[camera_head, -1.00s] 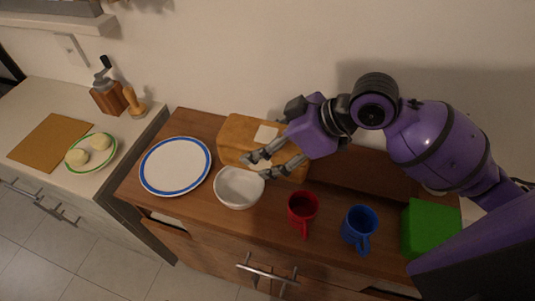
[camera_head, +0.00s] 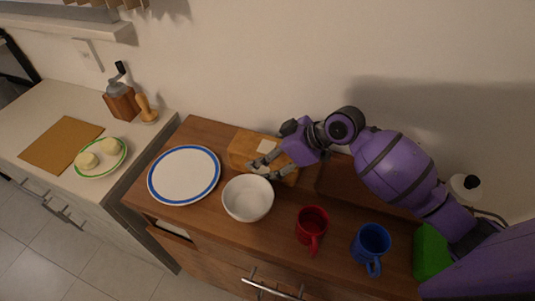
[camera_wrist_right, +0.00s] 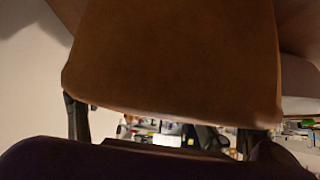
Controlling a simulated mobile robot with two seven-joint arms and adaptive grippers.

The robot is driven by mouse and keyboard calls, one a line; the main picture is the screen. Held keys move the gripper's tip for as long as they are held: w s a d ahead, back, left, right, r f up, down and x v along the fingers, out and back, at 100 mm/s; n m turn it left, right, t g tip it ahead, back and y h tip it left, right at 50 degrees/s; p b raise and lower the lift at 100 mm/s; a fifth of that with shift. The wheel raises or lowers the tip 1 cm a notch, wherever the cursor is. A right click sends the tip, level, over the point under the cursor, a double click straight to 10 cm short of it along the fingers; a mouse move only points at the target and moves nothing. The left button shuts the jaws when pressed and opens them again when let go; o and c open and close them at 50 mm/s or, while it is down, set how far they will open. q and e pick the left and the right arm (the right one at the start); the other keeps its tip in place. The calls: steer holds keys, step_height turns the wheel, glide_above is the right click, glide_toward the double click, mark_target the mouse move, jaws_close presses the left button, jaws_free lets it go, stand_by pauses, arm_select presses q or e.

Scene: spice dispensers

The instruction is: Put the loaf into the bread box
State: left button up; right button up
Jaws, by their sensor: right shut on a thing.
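The loaf (camera_head: 241,148) is an orange-brown block with a pale square patch, at the back of the wooden counter behind the white bowl. My right gripper (camera_head: 262,171) is at the loaf's front right side, shut on it. In the right wrist view the loaf (camera_wrist_right: 175,55) fills the upper middle, with a finger at each side of its lower edge. I cannot tell whether it is clear of the counter. A dark brown wooden box (camera_head: 343,184) stands right of the loaf, partly hidden by my right arm; it may be the bread box. My left gripper is out of view.
A blue-rimmed plate (camera_head: 184,174) and the white bowl (camera_head: 248,198) stand in front and left of the loaf. A red mug (camera_head: 311,225), a blue mug (camera_head: 371,243) and a green block (camera_head: 430,252) stand to the right. A wall closes the back.

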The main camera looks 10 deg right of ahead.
steer(key=shift+f, duration=0.1)
steer(key=o, duration=1.5)
